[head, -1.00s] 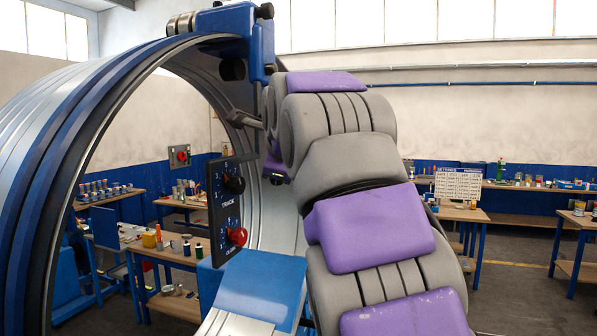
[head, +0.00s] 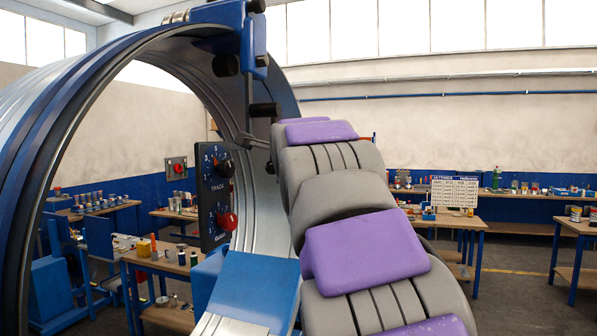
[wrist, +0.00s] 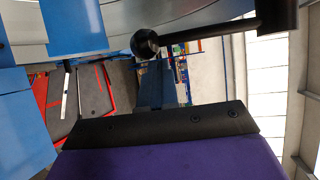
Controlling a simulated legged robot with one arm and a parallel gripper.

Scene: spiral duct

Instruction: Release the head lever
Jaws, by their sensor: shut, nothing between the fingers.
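A black lever with a round ball end (wrist: 145,43) and a straight rod (wrist: 215,32) crosses the top of the wrist view. The rod meets a thick black cylinder (wrist: 277,15) at the right. A black cylindrical handle (head: 264,110) shows in the head view below the blue head block (head: 235,38), inside the duct ring. My gripper (wrist: 155,124) shows as a dark bar on a purple body along the bottom of the wrist view. It is shut and empty, with the lever apart from it in the picture. In the head view my arm hides the gripper.
The blue and silver duct ring (head: 40,120) stands at the left. A black control panel (head: 215,195) with a black knob and a red knob hangs inside it, left of my arm. Workbenches (head: 500,190) with small items stand behind. Floor (head: 510,290) is clear at the right.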

